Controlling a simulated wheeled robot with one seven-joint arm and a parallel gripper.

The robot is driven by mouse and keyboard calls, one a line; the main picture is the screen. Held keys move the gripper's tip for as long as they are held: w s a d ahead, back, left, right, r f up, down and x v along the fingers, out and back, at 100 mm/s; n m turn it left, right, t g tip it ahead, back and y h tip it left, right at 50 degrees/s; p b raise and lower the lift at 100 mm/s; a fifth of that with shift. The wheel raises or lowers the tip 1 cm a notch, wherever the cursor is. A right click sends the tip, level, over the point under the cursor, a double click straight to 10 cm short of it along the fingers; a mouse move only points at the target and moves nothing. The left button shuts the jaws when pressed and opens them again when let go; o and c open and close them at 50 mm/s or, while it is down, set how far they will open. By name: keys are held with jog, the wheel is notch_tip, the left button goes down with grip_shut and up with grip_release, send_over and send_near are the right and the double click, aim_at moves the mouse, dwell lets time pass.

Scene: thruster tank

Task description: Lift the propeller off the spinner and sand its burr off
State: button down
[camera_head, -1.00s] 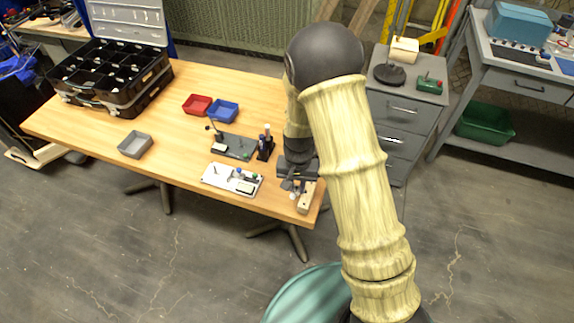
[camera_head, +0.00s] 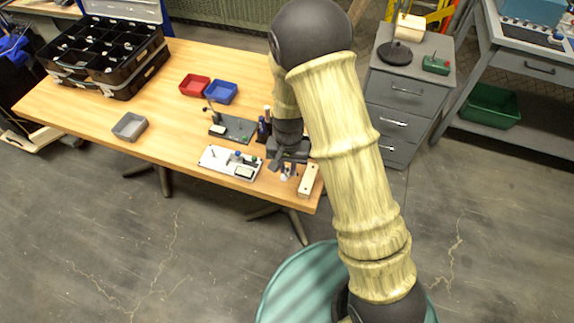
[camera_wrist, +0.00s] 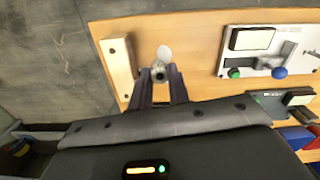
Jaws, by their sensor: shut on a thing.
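My gripper (camera_wrist: 162,72) is shut on the propeller (camera_wrist: 164,52), a small pale piece with a grey hub between the fingertips. In the head view, my gripper (camera_head: 287,168) is above the bench's right end, left of a pale wooden block (camera_head: 310,180). The block also shows in the wrist view (camera_wrist: 118,64), beside the propeller and apart from it. A white board (camera_head: 219,165) with a display, a blue knob and a green button lies left of my gripper. I cannot tell which fixture is the spinner. The burr is too small to make out.
A dark board (camera_head: 238,128) with a lever lies behind the white board, near an upright holder (camera_head: 263,130). Red (camera_head: 194,86) and blue (camera_head: 221,92) bins and a grey tray (camera_head: 129,127) are farther left. The bench's front right edge is close to the block.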

notch_tip(320, 180, down, 2)
jog(key=shift+s+d+f+b, duration=0.1)
jog(key=shift+d+f+b, duration=0.05)
jog(key=shift+b, duration=0.55)
jog(key=shift+f+b, duration=0.8)
jog(key=shift+f, duration=0.1)
jog(key=shift+a, duration=0.2)
jog(key=shift+s+d, duration=0.2)
jog(key=shift+d, duration=0.5)
jog(key=shift+w, duration=0.1)
jog(key=shift+w+d, duration=0.25)
jog(key=shift+w, duration=0.3)
jog(key=shift+w, duration=0.1)
dwell(0.4)
jog(key=shift+w+d+p, duration=0.2)
jog(key=shift+w+p, duration=0.15)
jog(key=shift+w, duration=0.2)
jog(key=shift+w, duration=0.1)
